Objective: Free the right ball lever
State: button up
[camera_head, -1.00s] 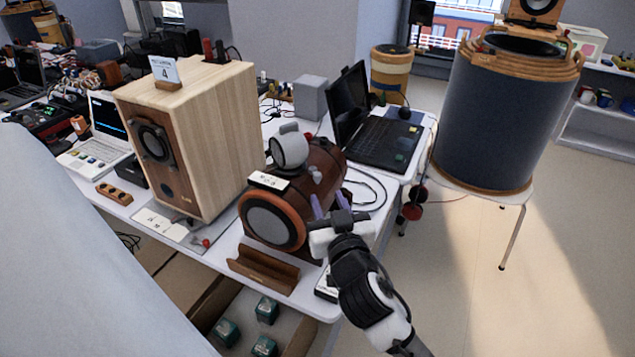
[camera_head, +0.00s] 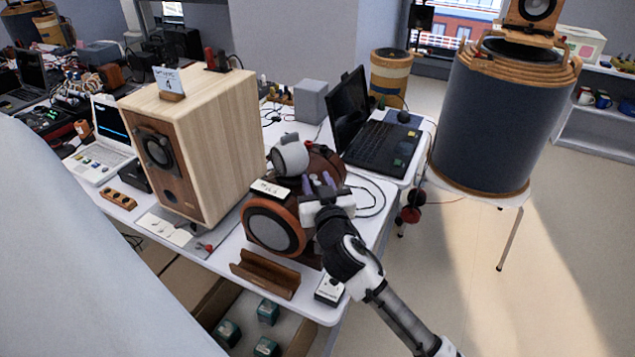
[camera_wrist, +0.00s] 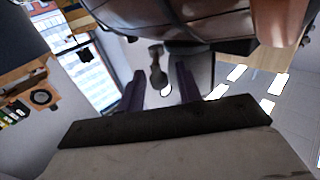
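The brown barrel-shaped speaker (camera_head: 272,228) lies on the white table with a grey-white ball unit (camera_head: 290,154) on top. A small grey lever with a rounded end (camera_wrist: 156,66) shows in the wrist view, between the lines of my two purple fingers. My gripper (camera_head: 319,186) is at the barrel's right side, fingers pointing up toward its top. It also shows in the wrist view (camera_wrist: 160,82), with the fingers apart. I cannot tell whether either finger touches the lever. In the head view the levers are mostly hidden by my gripper.
A wooden box speaker (camera_head: 205,140) stands left of the barrel. An open black laptop (camera_head: 380,145) is behind, with a cable on the table. A brown cradle (camera_head: 264,274) and a small white box (camera_head: 329,289) lie at the front edge. Floor on the right is clear.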

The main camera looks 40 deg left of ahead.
grip_shut()
jog(key=shift+s+a+m+t+h+b, duration=0.3)
jog(key=shift+m+t+b, duration=0.25)
jog(key=shift+b, duration=0.4)
jog(key=shift+s+a+r+m+t+h+b, duration=0.15)
jog(key=shift+a+r+m+t+h+b, duration=0.1)
jog(key=shift+m+t+h+b, duration=0.4)
jog(key=shift+s+a+f+m+t+h+p, duration=0.1)
jog(key=shift+m+t+h+p, duration=0.1)
jog(key=shift+m+t+h, duration=0.25)
jog(key=shift+f+m+t+h+p, duration=0.15)
jog(key=shift+t+h, duration=0.2)
jog(key=shift+h, duration=0.55)
jog(key=shift+f, duration=0.1)
